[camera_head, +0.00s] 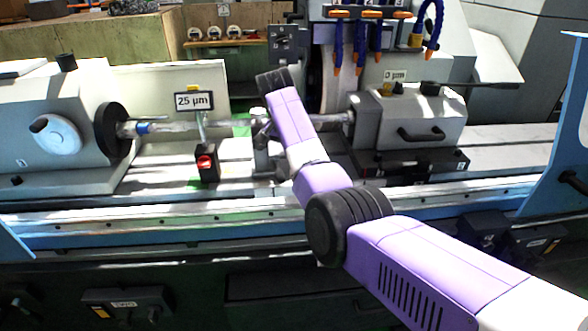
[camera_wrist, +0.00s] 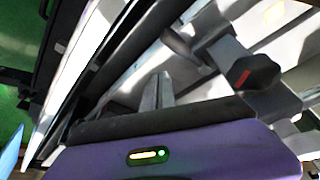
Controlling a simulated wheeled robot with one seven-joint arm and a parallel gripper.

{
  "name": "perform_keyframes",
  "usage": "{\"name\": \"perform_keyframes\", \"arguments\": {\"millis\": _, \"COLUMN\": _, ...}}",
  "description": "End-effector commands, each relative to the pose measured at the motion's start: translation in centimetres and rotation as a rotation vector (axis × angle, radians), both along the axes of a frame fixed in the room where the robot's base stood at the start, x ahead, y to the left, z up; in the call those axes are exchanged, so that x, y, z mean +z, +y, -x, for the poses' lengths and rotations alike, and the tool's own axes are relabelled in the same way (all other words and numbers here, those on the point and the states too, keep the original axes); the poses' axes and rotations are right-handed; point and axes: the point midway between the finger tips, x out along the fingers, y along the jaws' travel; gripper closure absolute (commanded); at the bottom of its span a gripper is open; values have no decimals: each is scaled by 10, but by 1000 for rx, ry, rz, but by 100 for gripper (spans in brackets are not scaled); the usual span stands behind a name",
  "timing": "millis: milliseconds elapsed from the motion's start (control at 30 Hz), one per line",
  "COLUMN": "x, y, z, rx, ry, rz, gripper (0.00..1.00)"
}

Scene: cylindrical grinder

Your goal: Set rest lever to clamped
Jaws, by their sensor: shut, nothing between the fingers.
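The grey work rest (camera_head: 268,160) stands on the machine bed under the long workpiece (camera_head: 180,127), in the middle of the head view. My arm covers part of it, and I cannot make out its lever there. In the wrist view, my gripper (camera_wrist: 157,88) shows as two grey fingers close together, shut and empty. To their right is a dark faceted block with a red mark (camera_wrist: 245,72); I cannot tell whether it is the rest lever's knob. A clear gap shows between it and the fingers in the picture.
A black gauge base with a red knob (camera_head: 207,163) and a "25 µm" sign (camera_head: 194,101) stand left of the rest. The workhead (camera_head: 60,130) is at the left, the tailstock (camera_head: 410,120) at the right. Coolant hoses (camera_head: 362,42) hang above.

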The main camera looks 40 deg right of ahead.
Motion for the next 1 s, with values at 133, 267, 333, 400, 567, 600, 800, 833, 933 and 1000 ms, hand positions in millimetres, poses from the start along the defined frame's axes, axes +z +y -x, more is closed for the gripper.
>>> {"name": "perform_keyframes", "arguments": {"millis": 133, "x": 26, "y": 7, "z": -5, "rx": -1, "ry": -4, "rz": 2, "gripper": 100}}
{"name": "perform_keyframes", "arguments": {"millis": 267, "x": 41, "y": 11, "z": -6, "rx": -2, "ry": -3, "rz": 2, "gripper": 100}}
{"name": "perform_keyframes", "arguments": {"millis": 333, "x": 45, "y": 12, "z": -7, "rx": -3, "ry": -1, "rz": 2, "gripper": 100}}
{"name": "perform_keyframes", "arguments": {"millis": 400, "x": 48, "y": 13, "z": -7, "rx": -3, "ry": 0, "rz": 1, "gripper": 100}}
{"name": "perform_keyframes", "arguments": {"millis": 567, "x": 50, "y": 13, "z": -7, "rx": -3, "ry": 0, "rz": 1, "gripper": 100}}
{"name": "perform_keyframes", "arguments": {"millis": 600, "x": 50, "y": 13, "z": -7, "rx": -3, "ry": 0, "rz": 1, "gripper": 100}}
{"name": "perform_keyframes", "arguments": {"millis": 800, "x": 49, "y": 13, "z": -7, "rx": -3, "ry": 0, "rz": 1, "gripper": 100}}
{"name": "perform_keyframes", "arguments": {"millis": 833, "x": 49, "y": 13, "z": -7, "rx": -3, "ry": 0, "rz": 1, "gripper": 100}}
{"name": "perform_keyframes", "arguments": {"millis": 933, "x": 49, "y": 13, "z": -7, "rx": -4, "ry": 0, "rz": 1, "gripper": 100}}
{"name": "perform_keyframes", "arguments": {"millis": 1000, "x": 49, "y": 13, "z": -7, "rx": -4, "ry": 0, "rz": 1, "gripper": 100}}
